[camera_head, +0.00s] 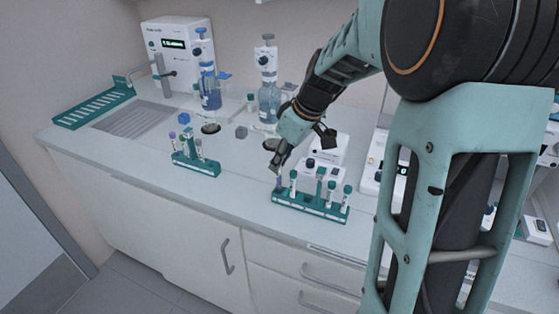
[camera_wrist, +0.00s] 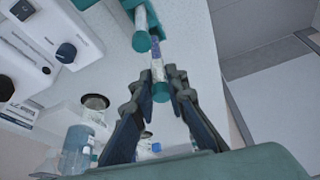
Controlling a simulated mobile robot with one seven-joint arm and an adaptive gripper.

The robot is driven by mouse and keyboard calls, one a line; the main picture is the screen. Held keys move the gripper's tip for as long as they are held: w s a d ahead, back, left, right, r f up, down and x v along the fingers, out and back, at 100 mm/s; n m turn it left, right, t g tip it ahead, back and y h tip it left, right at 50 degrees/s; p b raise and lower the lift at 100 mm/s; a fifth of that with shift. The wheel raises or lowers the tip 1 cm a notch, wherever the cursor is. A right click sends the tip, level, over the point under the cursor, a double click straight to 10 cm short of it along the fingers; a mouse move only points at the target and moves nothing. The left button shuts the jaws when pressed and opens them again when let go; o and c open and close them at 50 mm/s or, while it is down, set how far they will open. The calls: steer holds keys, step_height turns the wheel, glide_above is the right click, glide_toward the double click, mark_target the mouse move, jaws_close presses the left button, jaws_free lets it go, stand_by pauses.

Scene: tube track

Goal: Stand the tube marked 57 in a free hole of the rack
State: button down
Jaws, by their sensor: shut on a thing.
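My gripper (camera_head: 275,171) is shut on a teal-capped tube, low over the left end of the front green rack (camera_head: 310,208). In the wrist view my gripper (camera_wrist: 158,84) has its fingers on both sides of the tube's cap (camera_wrist: 160,93), with a bluish label (camera_wrist: 157,70) beyond it. The held tube (camera_head: 279,184) looks roughly upright at the rack's left end; whether its foot is in a hole I cannot tell. Several other teal-capped tubes stand in this rack, one close by in the wrist view (camera_wrist: 141,38). No number is readable.
A second green rack (camera_head: 196,166) with several tubes stands to the left. Behind are bottles with dispensers (camera_head: 268,95), a white instrument (camera_head: 178,55) and a teal drying rack (camera_head: 95,106). A white device (camera_head: 327,148) sits close behind the front rack. The counter between the racks is clear.

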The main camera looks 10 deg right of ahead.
steer(key=shift+f+b, duration=0.3)
steer(key=shift+f+b, duration=0.4)
steer(key=shift+b, duration=0.05)
steer(key=shift+f, duration=0.15)
stand_by(0.5)
steer(key=shift+f+b, duration=0.5)
steer(key=shift+b, duration=0.15)
steer(key=c, duration=1.8)
jaws_free()
steer(key=shift+c, duration=0.2)
steer(key=shift+r, duration=0.1)
